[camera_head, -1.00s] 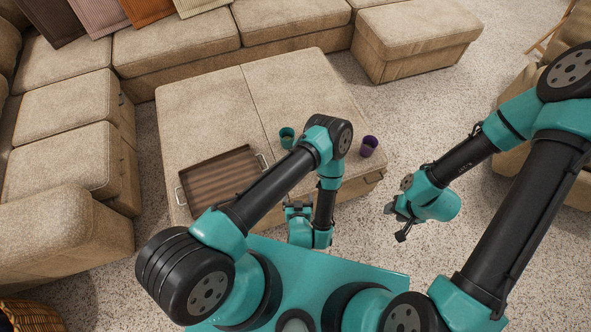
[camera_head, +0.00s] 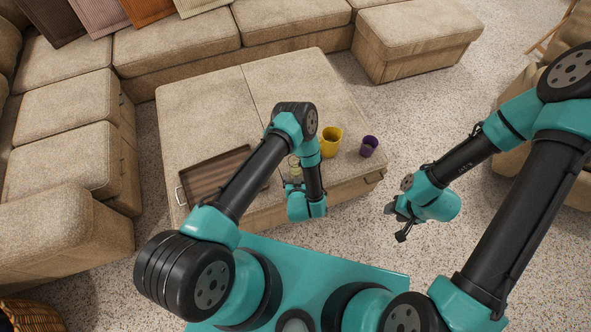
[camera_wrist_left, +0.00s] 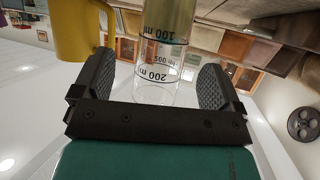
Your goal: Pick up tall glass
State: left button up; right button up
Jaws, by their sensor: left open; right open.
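The tall glass is a clear cylinder with black measuring marks, shown in the left wrist view (camera_wrist_left: 160,88) between my left gripper's fingers. A narrow gap shows on each side of the glass, so the fingers do not appear to be closed on it. Part of the glass shows in the head view (camera_head: 294,167), on the ottoman beside my left gripper (camera_head: 292,184). The left gripper is open; it also fills the lower left wrist view (camera_wrist_left: 156,84). My right gripper (camera_head: 394,212) is open and empty, off the ottoman's right side.
A yellow cup (camera_head: 331,142) stands just right of my left forearm and shows close by in the left wrist view (camera_wrist_left: 77,30). A purple cup (camera_head: 369,146) stands further right. A brown tray (camera_head: 193,183) lies to the left. The ottoman's back (camera_head: 205,105) is clear.

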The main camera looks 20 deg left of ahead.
aim_at(296, 174)
pick_arm(q)
jog(key=shift+x, duration=2.6)
jog(key=shift+s+a, duration=0.1)
jog(key=shift+a, duration=0.05)
jog(key=shift+c, duration=0.2)
jog(key=c, duration=1.2)
